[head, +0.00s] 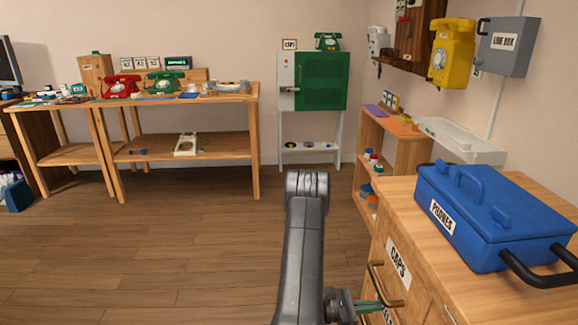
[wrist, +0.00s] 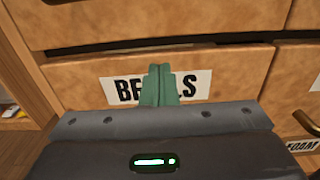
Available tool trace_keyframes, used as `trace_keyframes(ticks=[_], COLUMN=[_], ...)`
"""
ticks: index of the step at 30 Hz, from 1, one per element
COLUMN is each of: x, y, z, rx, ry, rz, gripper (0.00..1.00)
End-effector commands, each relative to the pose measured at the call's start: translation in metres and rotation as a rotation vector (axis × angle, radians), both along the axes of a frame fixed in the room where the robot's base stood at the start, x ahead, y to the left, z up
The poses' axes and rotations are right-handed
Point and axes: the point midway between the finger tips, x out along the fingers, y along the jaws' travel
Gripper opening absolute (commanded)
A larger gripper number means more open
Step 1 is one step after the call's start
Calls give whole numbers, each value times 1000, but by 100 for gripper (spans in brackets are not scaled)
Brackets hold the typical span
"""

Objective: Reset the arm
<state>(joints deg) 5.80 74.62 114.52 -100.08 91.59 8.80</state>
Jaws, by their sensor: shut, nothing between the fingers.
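My arm (head: 305,240) rises in the lower middle of the head view and bends down to the right. My gripper (head: 362,304) is at the front of the wooden drawer cabinet, low down, beneath the brass handle of the drawer labelled CAPS (head: 398,262). In the wrist view my gripper (wrist: 160,84) has its green fingers together and empty. They are in front of a drawer labelled BELLS (wrist: 195,86) and hide the middle of its label. I cannot tell whether the fingertips touch the drawer front.
A blue box labelled PHONES (head: 480,215) stands on the cabinet top. A wooden shelf (head: 392,140) and a green cabinet (head: 322,82) stand beyond. The workbench (head: 225,98) holds a red and a green phone. The floor (head: 190,245) left of my arm is clear.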

Motion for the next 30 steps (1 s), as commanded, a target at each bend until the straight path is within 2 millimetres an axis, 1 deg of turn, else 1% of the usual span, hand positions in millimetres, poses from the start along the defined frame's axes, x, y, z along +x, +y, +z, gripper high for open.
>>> trace_keyframes(ticks=[1,6,19,23,30], x=[-2,-3,-3,-2,0], y=[-4,-9,-9,-3,18], z=[1,1,1,2,6], rx=[0,-1,2,14,61], ry=[0,-2,-2,5,37], rz=[-1,0,4,18,74], gripper=[0,0,0,0,0])
